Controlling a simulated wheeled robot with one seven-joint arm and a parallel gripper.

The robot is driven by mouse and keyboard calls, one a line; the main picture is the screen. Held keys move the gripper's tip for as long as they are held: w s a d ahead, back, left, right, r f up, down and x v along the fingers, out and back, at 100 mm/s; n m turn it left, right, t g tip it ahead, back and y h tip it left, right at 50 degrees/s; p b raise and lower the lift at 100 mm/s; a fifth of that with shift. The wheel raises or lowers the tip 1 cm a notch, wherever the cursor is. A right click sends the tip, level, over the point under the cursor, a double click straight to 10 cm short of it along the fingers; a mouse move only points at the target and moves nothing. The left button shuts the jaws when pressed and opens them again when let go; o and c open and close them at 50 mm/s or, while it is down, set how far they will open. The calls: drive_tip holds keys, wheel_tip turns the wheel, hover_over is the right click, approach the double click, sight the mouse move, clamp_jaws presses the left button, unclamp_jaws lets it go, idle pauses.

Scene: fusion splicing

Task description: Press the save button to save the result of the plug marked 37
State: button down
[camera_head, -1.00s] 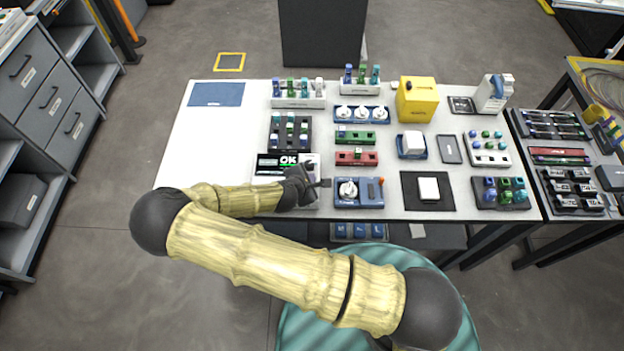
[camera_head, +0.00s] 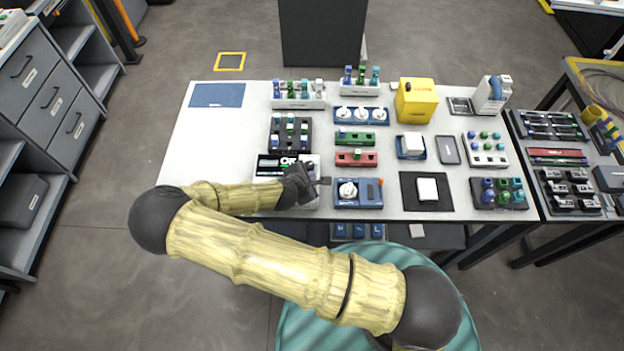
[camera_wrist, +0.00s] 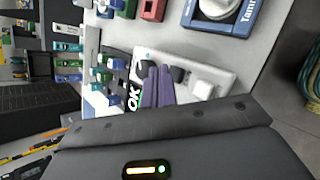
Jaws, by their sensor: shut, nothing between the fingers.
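The white tester (camera_head: 262,181) with a black screen reading "OK" stands near the table's front edge, left of centre. In the wrist view its white panel (camera_wrist: 222,72) shows a dark button (camera_wrist: 177,74) and a white button (camera_wrist: 203,90). My gripper (camera_head: 309,168) is over the tester's right part and covers part of the screen. In the wrist view its purple fingers (camera_wrist: 160,70) are together and empty, beside the dark button. I cannot tell whether they touch the panel. The save button's label and the plug marked 37 cannot be made out.
A blue fixture (camera_head: 370,193) with a white round reel stands just right of the tester. A black rack (camera_head: 273,135) with coloured plugs stands behind it. Red (camera_head: 343,159) and green (camera_head: 343,138) holders lie further right.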

drive_tip(key=shift+r, duration=0.1)
wheel_tip(320, 180, up, 5)
drive_tip(key=p, duration=0.4)
idle(0.9)
drive_tip(key=s+d+r+m+g+y+b, duration=0.1)
drive_tip(key=s+d+r+m+g, duration=0.1)
drive_tip(key=s+d+r+m, duration=0.2)
drive_tip(key=s+d+r+m+g+y, duration=0.1)
drive_tip(key=s+d+r+m, duration=0.3)
drive_tip(key=r+m, duration=0.6)
drive_tip(key=s+d+r+m+g+y+b, duration=0.1)
drive_tip(key=s+d+r+m+g+y, duration=0.1)
drive_tip(key=s+d+r+m, duration=0.2)
drive_tip(key=d+r+m, duration=0.3)
drive_tip(key=r, duration=0.2)
drive_tip(key=shift+s+d+r+m+g+b, duration=0.2)
drive_tip(key=shift+r+m+g+b, duration=0.1)
drive_tip(key=shift+r+m, duration=0.1)
